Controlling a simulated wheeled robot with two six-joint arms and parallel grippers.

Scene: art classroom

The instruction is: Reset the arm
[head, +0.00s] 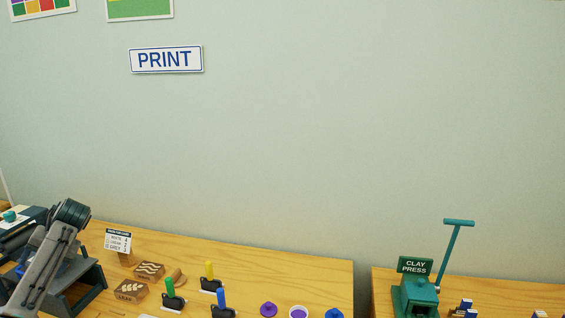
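A grey arm link with a dark rounded joint at its top stands at the lower left in the head view; it looks like part of my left arm. It partly covers a dark frame-like object (88,277) on the wooden table (230,258). No fingertips of my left gripper can be made out. My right arm and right gripper are out of view.
On the table are a small sign (118,241), a wave block (149,270), a leaf block (130,291), green (169,288), yellow (209,270) and blue (221,297) upright handles, and several round pots. A teal clay press (415,298) stands on the right table, beyond a gap.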

